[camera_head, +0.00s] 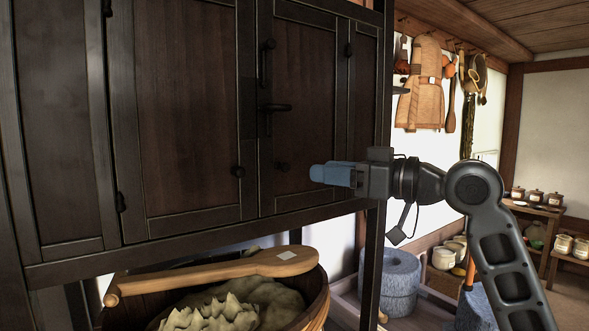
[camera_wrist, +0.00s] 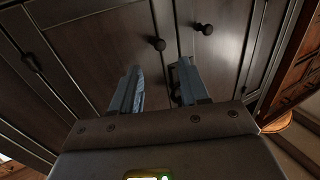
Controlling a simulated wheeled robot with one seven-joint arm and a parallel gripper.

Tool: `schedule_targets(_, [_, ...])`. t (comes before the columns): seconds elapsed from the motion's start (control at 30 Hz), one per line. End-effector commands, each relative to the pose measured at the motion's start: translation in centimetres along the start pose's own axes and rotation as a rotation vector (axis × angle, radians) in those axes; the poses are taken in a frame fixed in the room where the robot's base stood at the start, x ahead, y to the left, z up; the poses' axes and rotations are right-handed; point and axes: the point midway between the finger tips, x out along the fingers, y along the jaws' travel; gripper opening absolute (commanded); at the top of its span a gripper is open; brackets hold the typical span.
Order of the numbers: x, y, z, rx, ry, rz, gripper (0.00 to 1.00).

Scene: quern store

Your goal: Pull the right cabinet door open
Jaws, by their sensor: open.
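The dark wooden right cabinet door (camera_head: 305,125) is shut, flush with the left door (camera_head: 180,110). It carries a small round dark knob (camera_head: 282,167) low near the seam; the left door has a similar knob (camera_head: 238,171). In the wrist view, the right door's knob (camera_wrist: 204,28) and the left door's knob (camera_wrist: 157,43) show beyond the fingers. My gripper (camera_head: 316,173), with blue fingers, is just right of the right knob in the head view. The wrist view shows my gripper (camera_wrist: 158,82) open and empty, its fingers apart and clear of both knobs.
A grey stone quern (camera_head: 390,278) is at lower right. The space before the right door looks free.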

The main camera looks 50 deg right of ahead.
Motion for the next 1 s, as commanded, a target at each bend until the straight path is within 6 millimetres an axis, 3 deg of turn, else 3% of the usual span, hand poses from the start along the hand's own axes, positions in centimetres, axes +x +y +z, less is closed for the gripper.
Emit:
schedule_targets(0.5, [6.8, -0.1, -0.2, -0.001, -0.001, -0.002, 0.45])
schedule_targets(0.9, [7.6, -0.1, 0.0, 0.000, 0.001, 0.000, 0.45])
schedule_targets(1.0, [7.6, -0.1, 0.0, 0.000, 0.001, 0.000, 0.36])
